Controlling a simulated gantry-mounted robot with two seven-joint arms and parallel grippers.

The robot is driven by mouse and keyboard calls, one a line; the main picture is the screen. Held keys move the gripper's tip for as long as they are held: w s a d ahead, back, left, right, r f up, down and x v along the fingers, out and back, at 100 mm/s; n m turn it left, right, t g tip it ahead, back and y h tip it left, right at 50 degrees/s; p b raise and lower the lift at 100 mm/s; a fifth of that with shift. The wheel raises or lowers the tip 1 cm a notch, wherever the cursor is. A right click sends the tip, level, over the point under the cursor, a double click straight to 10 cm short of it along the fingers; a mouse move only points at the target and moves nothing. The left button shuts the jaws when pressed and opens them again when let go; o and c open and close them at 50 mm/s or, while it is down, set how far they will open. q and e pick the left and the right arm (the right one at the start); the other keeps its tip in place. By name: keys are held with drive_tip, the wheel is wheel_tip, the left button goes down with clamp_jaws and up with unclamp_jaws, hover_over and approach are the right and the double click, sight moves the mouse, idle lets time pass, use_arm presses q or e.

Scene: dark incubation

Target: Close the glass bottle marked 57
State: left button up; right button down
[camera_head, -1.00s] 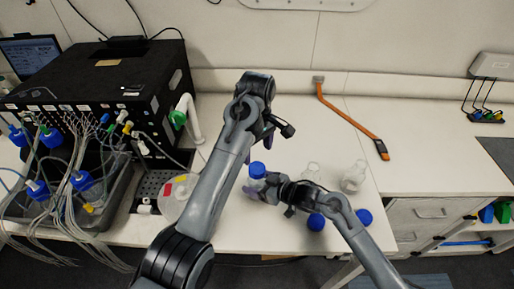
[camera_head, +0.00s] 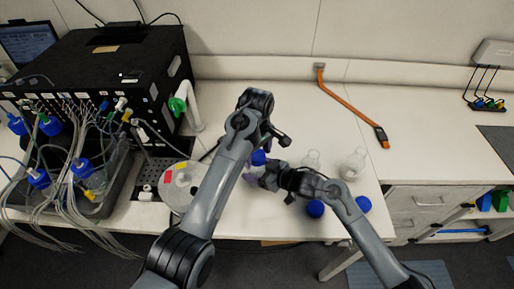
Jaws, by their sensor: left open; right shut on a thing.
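A glass bottle (camera_head: 256,170) with a blue cap (camera_head: 259,157) on top stands at the middle of the bench, mostly hidden by my grippers. My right gripper (camera_head: 252,178) is shut on the bottle's body from the right. My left gripper (camera_head: 261,149) is open just above and around the blue cap; its forearm partly hides it, and I cannot tell whether it touches the cap. No number 57 can be read on the bottle. I cannot tell how tightly the cap sits.
Two clear open bottles (camera_head: 311,160) (camera_head: 354,164) stand to the right. Two loose blue caps (camera_head: 315,208) (camera_head: 363,204) lie near the front edge. A black instrument (camera_head: 100,80) with tubing fills the left. The back right bench is mostly clear.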

use_arm(q)
drive_tip(key=c, duration=1.1)
drive_tip(key=m, duration=0.6)
drive_tip(key=o, duration=1.2)
